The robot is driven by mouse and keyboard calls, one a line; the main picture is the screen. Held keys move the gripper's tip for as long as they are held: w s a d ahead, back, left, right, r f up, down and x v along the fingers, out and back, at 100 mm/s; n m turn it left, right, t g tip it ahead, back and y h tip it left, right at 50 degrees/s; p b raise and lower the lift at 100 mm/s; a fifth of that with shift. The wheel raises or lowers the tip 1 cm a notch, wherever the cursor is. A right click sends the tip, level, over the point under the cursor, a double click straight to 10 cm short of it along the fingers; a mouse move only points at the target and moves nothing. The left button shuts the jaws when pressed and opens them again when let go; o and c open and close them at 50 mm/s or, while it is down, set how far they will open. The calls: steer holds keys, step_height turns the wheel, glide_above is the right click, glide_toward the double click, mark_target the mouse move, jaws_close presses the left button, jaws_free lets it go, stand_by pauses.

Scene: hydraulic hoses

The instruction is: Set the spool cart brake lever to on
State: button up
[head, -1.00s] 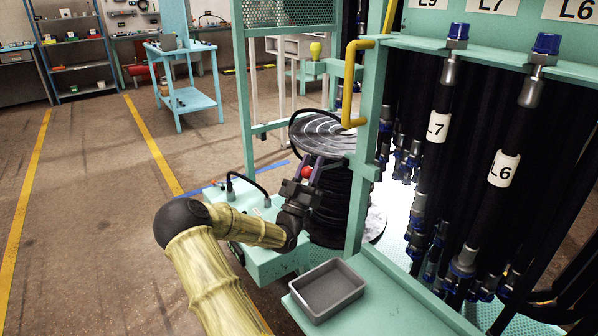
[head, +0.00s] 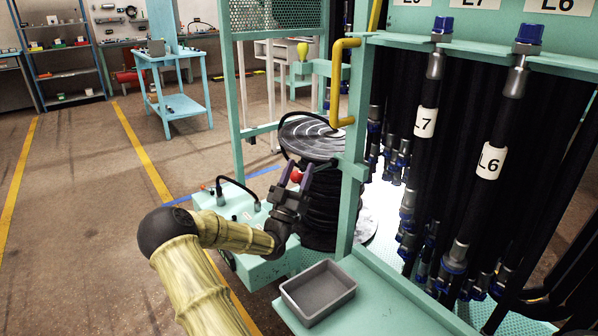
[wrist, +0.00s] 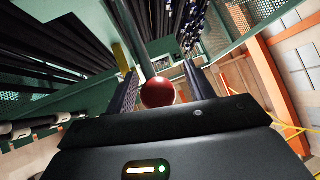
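The brake lever's red ball knob (head: 297,176) shows beside the black hose spool (head: 322,205) on the green cart (head: 240,215). My gripper (head: 294,180) is at the knob, with its fingers pointing up and away from me. In the wrist view the red knob (wrist: 158,92) lies between the two dark fingers of my gripper (wrist: 160,90). The fingers stand apart, with a visible gap on the knob's right side. The lever's shaft is hidden by my gripper, and I see no on or off marking.
A green post (head: 350,190) with a yellow handle (head: 338,85) stands right of the spool. A grey bin (head: 318,292) sits on a green ledge in front. Labelled hoses (head: 490,155) hang at the right. The floor at left is clear.

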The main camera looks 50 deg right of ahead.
steer(key=shift+s, duration=0.1)
steer(key=p+v, duration=0.1)
steer(key=v, duration=1.6)
steer(key=shift+a+f, duration=0.15)
